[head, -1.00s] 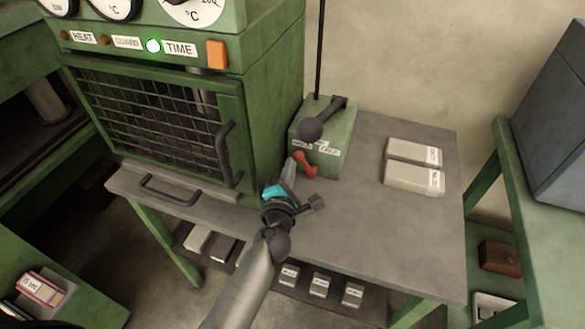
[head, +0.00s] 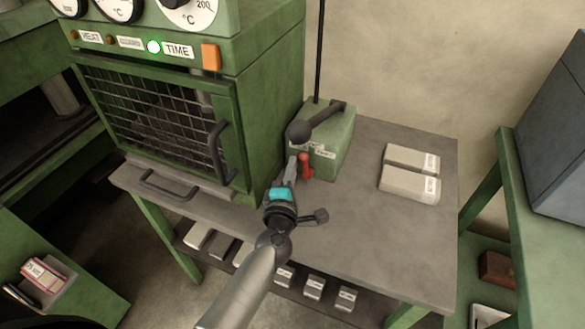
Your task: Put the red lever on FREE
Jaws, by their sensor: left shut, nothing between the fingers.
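The small red lever (head: 306,168) is on the front face of a green box (head: 335,152) on the grey bench. It stands close to upright in the picture. My right gripper is not in view.
A green oven (head: 160,130) with a mesh door stands close on the left. Pale labelled packs (head: 409,182) lie to the right. The bench front right (head: 370,235) is clear.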

